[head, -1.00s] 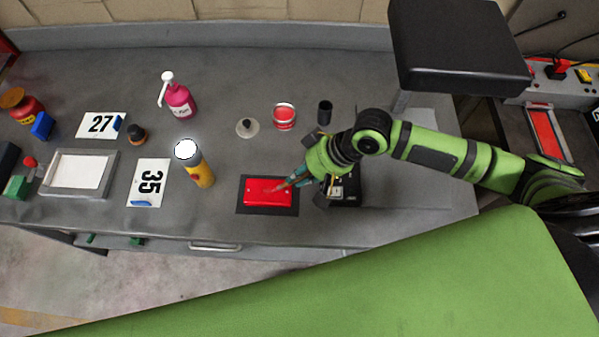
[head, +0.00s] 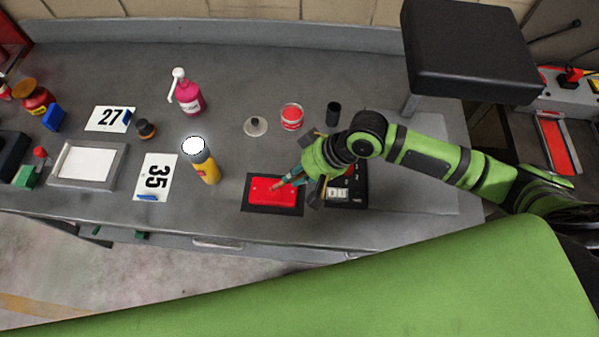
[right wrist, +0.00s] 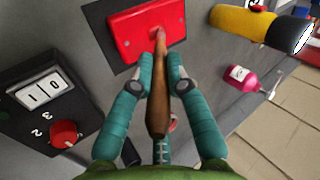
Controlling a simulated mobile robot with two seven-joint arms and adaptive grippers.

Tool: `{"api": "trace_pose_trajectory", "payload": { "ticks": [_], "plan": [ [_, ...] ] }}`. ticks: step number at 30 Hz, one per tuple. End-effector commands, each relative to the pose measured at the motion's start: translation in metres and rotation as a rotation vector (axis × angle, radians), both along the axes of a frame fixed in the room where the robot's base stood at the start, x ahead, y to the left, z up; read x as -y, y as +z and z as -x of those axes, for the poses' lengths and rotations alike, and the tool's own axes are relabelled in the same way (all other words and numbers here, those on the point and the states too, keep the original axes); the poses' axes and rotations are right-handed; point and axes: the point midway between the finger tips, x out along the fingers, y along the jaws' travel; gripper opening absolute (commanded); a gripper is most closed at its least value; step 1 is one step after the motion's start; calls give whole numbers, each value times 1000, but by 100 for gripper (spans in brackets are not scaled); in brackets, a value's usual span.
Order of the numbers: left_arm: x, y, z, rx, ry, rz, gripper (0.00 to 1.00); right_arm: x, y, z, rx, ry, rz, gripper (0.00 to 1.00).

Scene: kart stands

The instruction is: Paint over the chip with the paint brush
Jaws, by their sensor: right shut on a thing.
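A red panel (head: 273,191) lies on a dark mat (head: 248,206) near the front edge of the bench; it also shows in the right wrist view (right wrist: 128,34). My right gripper (head: 305,175) is just right of the panel. In the right wrist view its teal fingers (right wrist: 175,85) are shut on the brown handle of the paint brush (right wrist: 157,95). The brush tip reaches over the panel's surface; I cannot tell whether it touches. The chip is not distinguishable, perhaps hidden by the brush tip. My left gripper is not in view.
A yellow cylinder (head: 206,168) stands left of the panel. A black box with dials (right wrist: 45,105) sits close beside my right gripper. An open red paint tin (head: 292,117), a lid (head: 255,126), a black cup (head: 333,113) and a pink pump bottle (head: 188,97) stand behind.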

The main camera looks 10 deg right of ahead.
Motion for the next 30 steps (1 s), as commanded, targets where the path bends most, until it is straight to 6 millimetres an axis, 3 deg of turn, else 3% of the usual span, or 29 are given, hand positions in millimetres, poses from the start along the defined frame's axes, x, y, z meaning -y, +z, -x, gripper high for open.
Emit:
{"api": "trace_pose_trajectory", "payload": {
  "ticks": [14, 30],
  "plan": [
    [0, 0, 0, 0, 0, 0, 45, -6, -1, -1, -2, 1, 2, 0],
    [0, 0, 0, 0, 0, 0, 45, 9, 0, 3, -1, 1, 4, 0]
  ]
}}
